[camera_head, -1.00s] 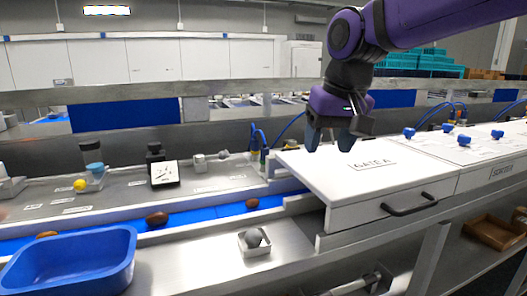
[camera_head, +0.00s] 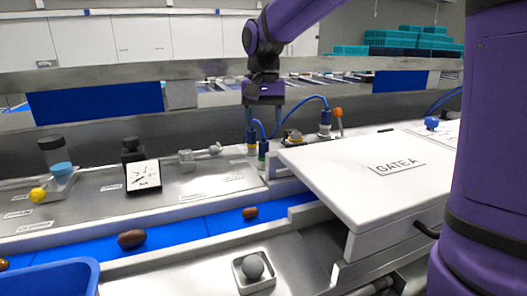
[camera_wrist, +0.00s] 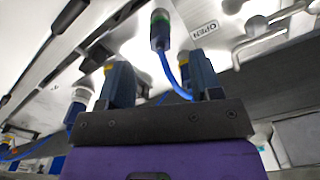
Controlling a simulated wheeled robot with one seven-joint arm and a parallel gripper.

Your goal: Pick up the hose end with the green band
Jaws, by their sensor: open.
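The hose end with the green band (camera_head: 263,152) stands on the steel deck, just left of the white gate cover, in the head view. In the wrist view the hose end (camera_wrist: 159,32) shows beyond the fingertips, roughly between them, with its green band near the top and a blue hose running down from it. My gripper (camera_wrist: 161,72) is open and empty, its two dark blue fingers apart. In the head view my gripper (camera_head: 263,112) hangs above and behind the hose ends; its fingertips are hard to make out against the hoses. It appears clear of the green-banded end.
Another hose end (camera_head: 250,141) stands close beside the green-banded one, and a further one (camera_head: 325,122) stands to the right. The white gate cover (camera_head: 345,178) lies on the right. A blue belt (camera_head: 190,230) carries brown dates, with a blue tub (camera_head: 50,278) in front.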

